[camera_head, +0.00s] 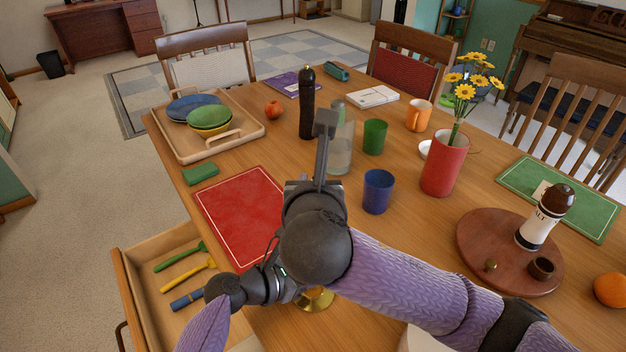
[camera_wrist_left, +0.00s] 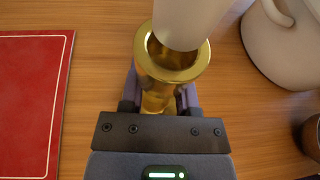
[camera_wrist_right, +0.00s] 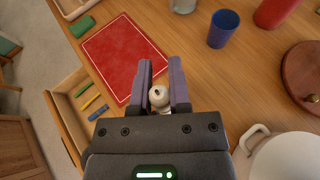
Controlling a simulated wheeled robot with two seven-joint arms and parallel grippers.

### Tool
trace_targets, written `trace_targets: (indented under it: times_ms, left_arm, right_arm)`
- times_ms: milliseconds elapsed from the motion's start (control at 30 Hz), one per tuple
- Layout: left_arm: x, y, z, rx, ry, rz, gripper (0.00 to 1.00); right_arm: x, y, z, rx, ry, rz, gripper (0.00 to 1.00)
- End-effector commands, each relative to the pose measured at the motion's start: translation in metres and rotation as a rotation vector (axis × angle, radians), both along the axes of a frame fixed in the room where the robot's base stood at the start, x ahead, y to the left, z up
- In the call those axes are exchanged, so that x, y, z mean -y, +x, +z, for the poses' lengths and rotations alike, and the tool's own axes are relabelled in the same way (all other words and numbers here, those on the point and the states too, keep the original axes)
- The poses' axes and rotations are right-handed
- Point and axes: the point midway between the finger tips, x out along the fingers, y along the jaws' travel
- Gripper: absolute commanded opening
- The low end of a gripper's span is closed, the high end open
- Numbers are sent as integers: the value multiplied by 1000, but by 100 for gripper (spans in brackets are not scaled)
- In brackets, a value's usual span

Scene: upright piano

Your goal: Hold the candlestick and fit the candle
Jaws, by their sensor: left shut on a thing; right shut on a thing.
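The gold candlestick (camera_wrist_left: 172,68) is upright in the left wrist view, with its wide cup facing up. My left gripper (camera_wrist_left: 160,98) is shut around its stem below the cup. Part of the candlestick's gold base (camera_head: 316,299) shows in the head view beneath my right wrist. The white candle (camera_wrist_left: 188,22) is over the cup's mouth, its lower end overlapping the opening; I cannot tell whether it is inside. My right gripper (camera_wrist_right: 161,82) is shut on the candle (camera_wrist_right: 158,97), whose wick end shows between the fingers. In the head view my right gripper (camera_head: 314,200) hides the candle.
A red placemat (camera_head: 235,212) lies left of the grippers. An open drawer (camera_head: 160,250) with cutlery is at the table's left edge. A pale pot (camera_wrist_right: 288,157) stands close on the right. A blue cup (camera_head: 378,191) and a round wooden board (camera_head: 480,245) are farther right.

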Motion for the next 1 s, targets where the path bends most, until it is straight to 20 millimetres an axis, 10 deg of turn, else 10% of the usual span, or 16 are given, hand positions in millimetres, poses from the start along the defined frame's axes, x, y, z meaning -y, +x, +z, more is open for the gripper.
trace_targets:
  times_ms: [1000]
  left_arm:
    - [0,0,0,0,0,0,0]
  right_arm:
    - [0,0,-24,-1,1,0,0]
